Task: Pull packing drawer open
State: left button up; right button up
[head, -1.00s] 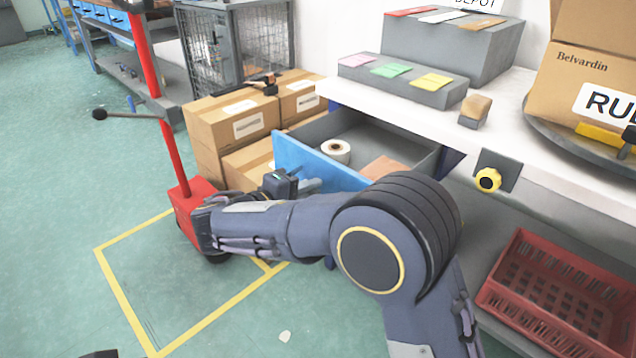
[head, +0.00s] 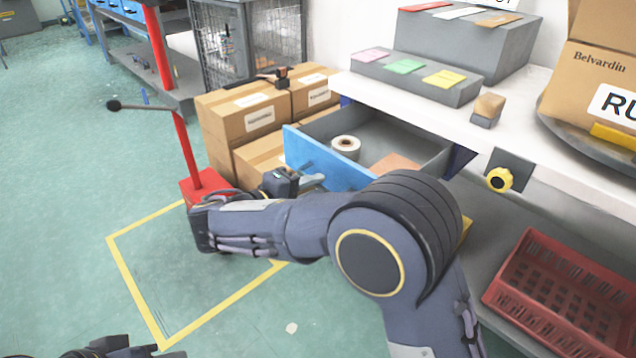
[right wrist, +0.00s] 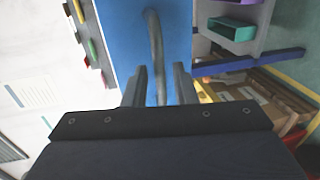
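The packing drawer with a blue front (head: 338,172) stands open under the white bench. It holds a white roll (head: 345,147) and a brown piece (head: 395,164). My right gripper (head: 312,181) is at the outer face of the blue front, partly hidden by its own wrist. In the right wrist view, the grey bar handle (right wrist: 155,45) runs between the two fingers of my right gripper (right wrist: 160,85). The fingers are apart, with gaps showing beside the bar. My left gripper (head: 135,350) only just shows at the bottom left edge; its fingers are not clear.
Cardboard boxes (head: 243,118) stand left of the drawer. A red-based stand (head: 205,187) with a post is on the floor nearby. A red crate (head: 560,290) sits under the bench at right. The yellow-outlined floor (head: 185,270) is clear.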

jog(key=p+v, duration=0.1)
jog(key=v, duration=0.4)
jog(key=shift+s+a, duration=0.2)
jog(key=shift+a, duration=0.05)
